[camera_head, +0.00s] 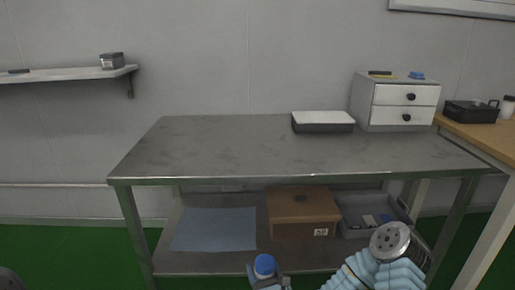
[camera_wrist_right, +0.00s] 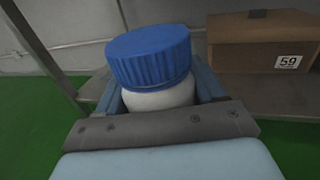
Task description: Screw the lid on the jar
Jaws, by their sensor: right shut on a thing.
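A white jar (camera_wrist_right: 158,97) with a ribbed blue lid (camera_wrist_right: 150,55) on top shows large in the right wrist view. My right gripper (camera_wrist_right: 160,103) is shut on the jar, with one finger on each side of its body below the lid. The lid sits over the jar's mouth; I cannot tell how tightly. In the head view the blue lid (camera_head: 264,265) shows at the bottom centre, in front of the metal table, and the right gripper (camera_head: 268,282) is just below it. The lower part of the jar is hidden by the gripper. My left gripper is not in view.
The metal table (camera_head: 250,150) has a wide bare top, with a black tray with a white top (camera_head: 322,121) and a drawer unit (camera_head: 395,103) at its back right. On its lower shelf are a cardboard box (camera_head: 302,212), a blue sheet (camera_head: 215,230) and a grey bin (camera_head: 365,215).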

